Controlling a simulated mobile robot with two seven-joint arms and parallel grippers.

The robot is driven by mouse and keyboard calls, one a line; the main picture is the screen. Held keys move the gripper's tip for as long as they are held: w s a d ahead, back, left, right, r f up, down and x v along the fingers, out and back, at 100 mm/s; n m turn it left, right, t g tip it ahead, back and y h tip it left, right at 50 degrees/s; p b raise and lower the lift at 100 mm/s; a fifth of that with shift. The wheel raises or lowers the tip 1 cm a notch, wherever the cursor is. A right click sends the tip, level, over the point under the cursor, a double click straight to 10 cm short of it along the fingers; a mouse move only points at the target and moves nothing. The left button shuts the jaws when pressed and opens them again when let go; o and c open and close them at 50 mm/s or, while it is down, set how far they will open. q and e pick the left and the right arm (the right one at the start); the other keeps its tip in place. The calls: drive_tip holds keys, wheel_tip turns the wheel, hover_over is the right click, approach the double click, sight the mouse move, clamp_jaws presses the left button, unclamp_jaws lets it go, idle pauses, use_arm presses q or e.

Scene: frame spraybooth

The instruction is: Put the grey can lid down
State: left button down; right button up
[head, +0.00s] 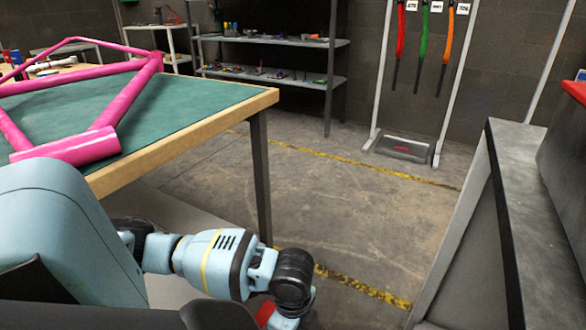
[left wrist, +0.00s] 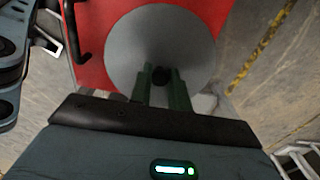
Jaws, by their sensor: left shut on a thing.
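The grey can lid (left wrist: 165,35) is a round grey disc in the left wrist view. My left gripper (left wrist: 160,76) is shut on the dark knob at the lid's middle. Behind the lid is a red surface (left wrist: 222,12) with a black handle (left wrist: 82,40) at its left side. I cannot tell whether the lid touches the red surface or hangs above it. In the head view my left arm reaches down to the bottom edge, and the gripper and lid are hidden there. My right gripper is in neither view.
A green-topped table (head: 190,98) with a pink bicycle frame (head: 128,92) stands at the left. A grey bench (head: 500,170) stands at the right. Open concrete floor (head: 350,215) with yellow tape lines lies between. Shelves (head: 280,79) and a hose rack (head: 381,75) stand at the back.

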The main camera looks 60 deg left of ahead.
use_arm(q)
wheel_tip(320, 180, down, 3)
drive_tip(key=shift+f+b, duration=0.1)
drive_tip(key=shift+b, duration=0.45)
drive_tip(key=shift+f, duration=0.15)
wheel_tip(320, 180, down, 5)
drive_tip(key=shift+r+b, duration=0.15)
drive_tip(key=shift+b, duration=1.05)
drive_tip(key=shift+r, duration=0.1)
drive_tip(key=c, duration=1.3)
unclamp_jaws()
